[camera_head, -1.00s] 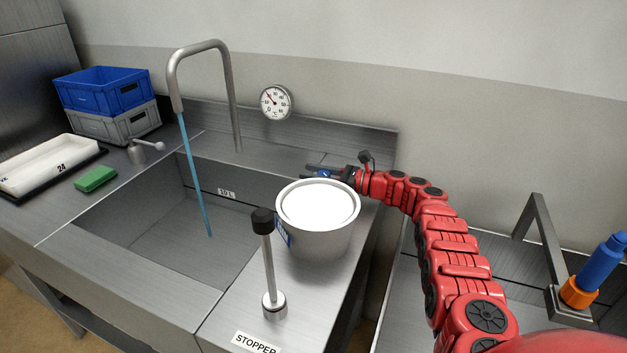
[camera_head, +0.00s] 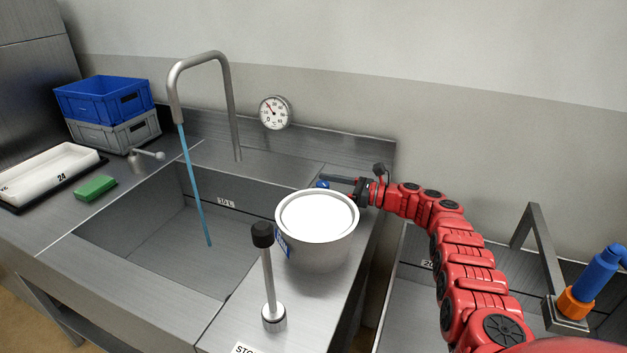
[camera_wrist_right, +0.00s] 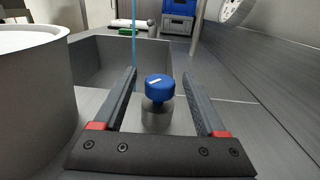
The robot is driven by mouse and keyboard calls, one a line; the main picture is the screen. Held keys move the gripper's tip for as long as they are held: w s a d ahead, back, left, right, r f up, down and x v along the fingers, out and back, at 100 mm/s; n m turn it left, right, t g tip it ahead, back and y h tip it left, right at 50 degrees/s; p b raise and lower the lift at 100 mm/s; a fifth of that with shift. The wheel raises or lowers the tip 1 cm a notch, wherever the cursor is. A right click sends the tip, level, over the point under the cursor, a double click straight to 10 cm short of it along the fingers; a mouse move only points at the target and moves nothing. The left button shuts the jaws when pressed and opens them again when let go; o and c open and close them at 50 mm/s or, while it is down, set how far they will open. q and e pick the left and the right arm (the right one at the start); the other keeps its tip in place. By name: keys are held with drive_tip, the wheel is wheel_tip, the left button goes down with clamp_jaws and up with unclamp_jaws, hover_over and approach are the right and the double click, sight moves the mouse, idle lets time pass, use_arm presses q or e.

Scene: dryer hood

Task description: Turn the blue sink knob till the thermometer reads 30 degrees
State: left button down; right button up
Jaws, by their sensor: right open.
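The blue sink knob (camera_wrist_right: 159,88) stands on a short metal base, with a white mark on its top. In the head view the knob (camera_head: 322,184) shows only in part behind the pot. My right gripper (camera_wrist_right: 160,85) is open, with one finger on each side of the knob and a gap to both. In the head view the right gripper (camera_head: 338,181) reaches in behind the pot. The round thermometer (camera_head: 274,112) hangs on the wall, its red needle pointing to the upper left; the digits are too small to read. My left gripper is not in view.
A pot with a white top (camera_head: 315,245) stands just in front of my right gripper. The stopper lever (camera_head: 268,285) rises nearer the front. Blue water (camera_head: 194,185) runs from the faucet (camera_head: 233,110) into the sink basin (camera_head: 165,240). Crates (camera_head: 125,133) stand at the left.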

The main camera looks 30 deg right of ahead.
drive_tip(key=v, duration=1.2)
drive_tip(key=shift+s+d, duration=0.5)
drive_tip(key=shift+r, duration=0.15)
